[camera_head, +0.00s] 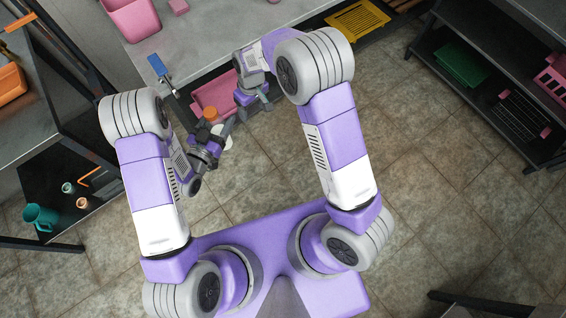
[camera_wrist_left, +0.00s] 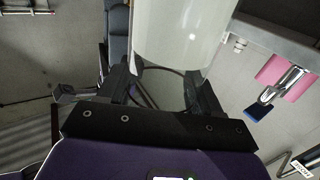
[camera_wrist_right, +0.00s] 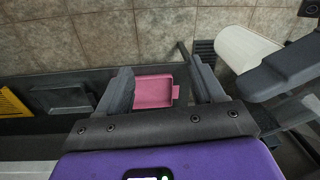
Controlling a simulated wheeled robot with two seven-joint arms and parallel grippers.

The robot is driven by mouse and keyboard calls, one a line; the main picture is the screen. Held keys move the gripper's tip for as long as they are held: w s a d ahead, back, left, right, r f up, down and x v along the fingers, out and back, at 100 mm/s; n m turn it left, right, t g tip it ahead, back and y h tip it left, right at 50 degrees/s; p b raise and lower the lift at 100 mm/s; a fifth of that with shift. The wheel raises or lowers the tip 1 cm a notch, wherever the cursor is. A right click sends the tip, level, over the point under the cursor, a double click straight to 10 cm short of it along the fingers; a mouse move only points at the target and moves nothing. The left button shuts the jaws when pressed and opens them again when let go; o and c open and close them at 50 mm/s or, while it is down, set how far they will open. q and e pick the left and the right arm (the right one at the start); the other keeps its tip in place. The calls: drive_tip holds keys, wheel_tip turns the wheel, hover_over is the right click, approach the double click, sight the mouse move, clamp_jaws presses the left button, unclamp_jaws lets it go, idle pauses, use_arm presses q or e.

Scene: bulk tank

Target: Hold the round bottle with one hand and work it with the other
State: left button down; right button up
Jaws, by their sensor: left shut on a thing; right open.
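The round bottle is a white cylinder (camera_wrist_left: 183,35) between the fingers of my left gripper (camera_wrist_left: 163,90), which is shut on it. In the head view the bottle's white body (camera_head: 226,131) shows partly behind my left gripper (camera_head: 217,141), with an orange cap (camera_head: 211,114) beside it at the top. My right gripper (camera_head: 257,106) is open and empty, a little to the right of the bottle and apart from it. In the right wrist view the white bottle (camera_wrist_right: 244,48) lies outside the right fingers, at the upper right, with no cap visible there.
A pink bin (camera_head: 208,91) sits low beyond the grippers, and it shows between the right fingers (camera_wrist_right: 154,91). A grey worktop (camera_head: 185,38) with a blue-topped fixture (camera_head: 157,66) at its edge is ahead. A shelf with a teal mug (camera_head: 40,216) stands left.

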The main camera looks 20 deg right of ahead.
drive_tip(key=s+d+f+m+y, duration=0.2)
drive_tip(key=s+d+f+m, duration=0.2)
drive_tip(key=s+f, duration=0.8)
drive_tip(key=s+a+f+m+y, duration=0.1)
drive_tip(key=s+f+m, duration=0.2)
drive_tip(key=s, duration=0.7)
drive_tip(key=shift+f+m+t, duration=0.3)
drive_tip(key=shift+m+t, duration=0.1)
drive_tip(key=shift+m, duration=0.2)
